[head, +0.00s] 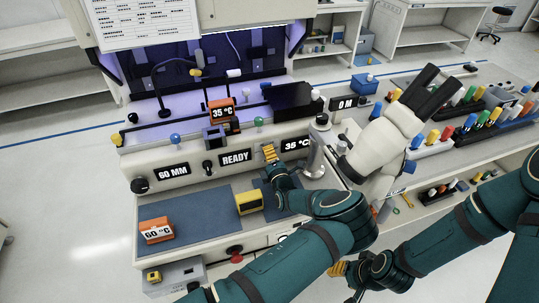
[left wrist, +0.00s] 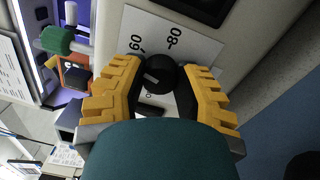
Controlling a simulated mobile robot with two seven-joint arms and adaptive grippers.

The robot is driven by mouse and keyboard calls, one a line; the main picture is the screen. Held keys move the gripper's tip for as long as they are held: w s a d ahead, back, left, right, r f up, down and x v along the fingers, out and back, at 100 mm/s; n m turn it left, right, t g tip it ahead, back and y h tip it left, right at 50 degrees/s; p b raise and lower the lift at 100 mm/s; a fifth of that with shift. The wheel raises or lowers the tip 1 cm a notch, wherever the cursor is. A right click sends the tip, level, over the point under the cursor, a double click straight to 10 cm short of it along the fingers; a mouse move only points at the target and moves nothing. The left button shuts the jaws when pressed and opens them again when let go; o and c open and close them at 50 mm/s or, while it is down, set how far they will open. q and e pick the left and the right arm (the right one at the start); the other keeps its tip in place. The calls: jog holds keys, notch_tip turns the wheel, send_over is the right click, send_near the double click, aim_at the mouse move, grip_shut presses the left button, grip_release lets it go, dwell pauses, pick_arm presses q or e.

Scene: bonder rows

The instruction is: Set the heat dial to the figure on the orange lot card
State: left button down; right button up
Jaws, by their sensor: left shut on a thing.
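My left gripper (head: 269,153) is at the front panel of the bonder, beside a display (head: 296,144) reading 35 °C. In the left wrist view, its yellow fingers (left wrist: 160,85) are shut on the black heat dial (left wrist: 158,74). The dial has a pale pointer line, and a white scale plate (left wrist: 190,42) behind it shows 60 and 80. An orange block with a card (head: 157,231) reading 60 °C stands on the blue mat. Another orange block with a card (head: 222,112) reading 35 °C sits up on the machine. My right gripper (head: 339,268) is low at the front; its opening is unclear.
A READY display (head: 235,158) and a 60 MM display (head: 174,171) are on the panel, with a black knob (head: 139,186) at its left end. A yellow block (head: 249,202) lies on the blue mat (head: 205,213). A white microscope (head: 385,140) stands right of my left gripper.

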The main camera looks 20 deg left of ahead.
pick_arm(q)
jog(key=shift+w+r+m, duration=0.1)
jog(key=shift+r+m, duration=0.05)
jog(key=shift+m, duration=1.45)
jog(key=c, duration=0.6)
grip_release()
jog(key=v, duration=1.2)
jog(key=shift+d+f, duration=0.15)
jog(key=shift+f, duration=0.05)
